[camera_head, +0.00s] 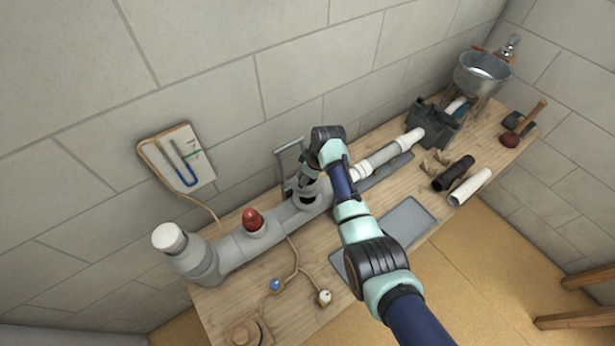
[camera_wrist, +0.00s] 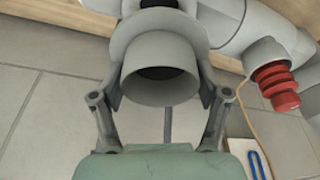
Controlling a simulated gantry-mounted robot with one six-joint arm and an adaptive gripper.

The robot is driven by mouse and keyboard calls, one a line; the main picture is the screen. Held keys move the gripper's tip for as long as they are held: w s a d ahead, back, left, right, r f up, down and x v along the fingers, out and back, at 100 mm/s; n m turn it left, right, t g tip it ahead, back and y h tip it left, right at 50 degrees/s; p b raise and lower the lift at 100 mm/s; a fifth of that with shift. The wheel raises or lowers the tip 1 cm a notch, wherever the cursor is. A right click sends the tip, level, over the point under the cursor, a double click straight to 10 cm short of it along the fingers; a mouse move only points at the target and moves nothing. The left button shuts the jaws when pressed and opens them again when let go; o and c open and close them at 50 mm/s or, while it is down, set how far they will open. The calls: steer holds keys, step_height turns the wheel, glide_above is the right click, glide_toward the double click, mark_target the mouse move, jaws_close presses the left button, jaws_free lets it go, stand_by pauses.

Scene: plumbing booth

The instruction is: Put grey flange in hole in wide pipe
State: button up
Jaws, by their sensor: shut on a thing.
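The wide grey pipe (camera_head: 235,250) lies along the left half of the bench, with upright branch openings. My gripper (camera_head: 307,183) is over the pipe's right end. In the wrist view, my gripper (camera_wrist: 162,100) is shut on the grey flange (camera_wrist: 160,72), one finger on each side of its tube; its broader collar faces away from my palm. Beyond the collar is a dark round opening at the top edge, and the wide pipe (camera_wrist: 232,18) shows at upper right. I cannot tell whether the flange touches the opening's rim.
A red ribbed plug (camera_head: 253,217) stands in another branch, left of my gripper. A grey metal frame (camera_head: 287,165) stands close behind my gripper. White pipe (camera_head: 385,153), a dark crate (camera_head: 437,124) and loose black pipe (camera_head: 453,173) lie to the right.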

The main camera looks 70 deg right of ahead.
steer(key=shift+f+b, duration=2.5)
steer(key=shift+f, duration=0.85)
steer(key=shift+f, duration=0.45)
steer(key=o, duration=1.3)
steer(key=shift+c, duration=0.2)
steer(key=v, duration=1.2)
